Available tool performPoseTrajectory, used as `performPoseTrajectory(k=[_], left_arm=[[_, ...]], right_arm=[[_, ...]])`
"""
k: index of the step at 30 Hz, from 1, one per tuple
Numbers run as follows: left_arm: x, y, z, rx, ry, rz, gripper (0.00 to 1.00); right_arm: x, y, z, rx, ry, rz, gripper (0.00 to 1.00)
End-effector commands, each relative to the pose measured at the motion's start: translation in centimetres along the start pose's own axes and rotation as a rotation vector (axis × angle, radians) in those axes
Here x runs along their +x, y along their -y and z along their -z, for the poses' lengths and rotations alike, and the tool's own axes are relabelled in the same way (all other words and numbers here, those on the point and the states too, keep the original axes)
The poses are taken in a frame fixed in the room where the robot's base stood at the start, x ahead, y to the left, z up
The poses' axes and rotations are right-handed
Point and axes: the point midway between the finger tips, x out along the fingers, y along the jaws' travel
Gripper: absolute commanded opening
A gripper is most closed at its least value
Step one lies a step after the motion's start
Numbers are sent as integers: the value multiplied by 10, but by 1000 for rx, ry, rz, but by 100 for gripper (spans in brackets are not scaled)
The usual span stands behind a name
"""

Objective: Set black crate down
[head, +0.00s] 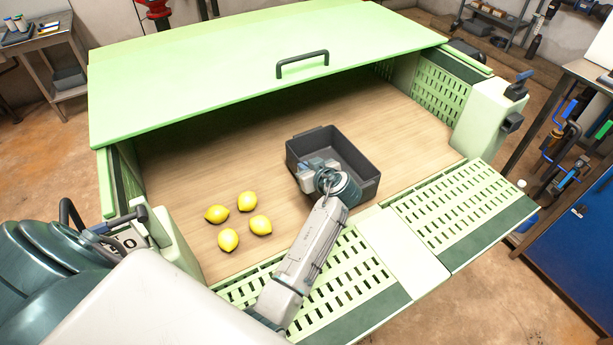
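The black crate (356,157) is an open box inside the green-framed bay, over the wooden floor (200,150). It looks upright and level. Whether its base touches the floor is hard to tell. My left gripper (314,168) is at the crate's left, near rim, with pale parts reaching over the wall. The wrist covers that stretch of rim and hides the fingertips, so their grip on the wall does not show clearly. The near left corner of the crate is hidden behind my arm. My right gripper is not in view.
Several lemons (247,201) lie on the wooden floor left of the crate. A green lid (240,65) with a dark handle (302,63) overhangs the back. Slotted green panels (460,208) edge the front. Bare floor lies behind and right of the crate.

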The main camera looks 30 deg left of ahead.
Motion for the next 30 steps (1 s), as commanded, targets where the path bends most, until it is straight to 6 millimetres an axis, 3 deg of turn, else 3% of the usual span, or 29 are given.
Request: performPoseTrajectory(k=[1,3,14,15,18,30], left_arm=[[6,0,-12,0,-1,-1,0],[8,0,-17,-1,-2,-2,0],[9,0,-19,-2,-1,-2,0],[9,0,-18,0,0,-1,12],[8,0,-18,0,1,-1,26],[8,-1,-14,0,1,-2,26]], right_arm=[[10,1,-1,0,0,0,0],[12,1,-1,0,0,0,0],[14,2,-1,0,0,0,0],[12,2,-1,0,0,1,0],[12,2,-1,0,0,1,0],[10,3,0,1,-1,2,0]])
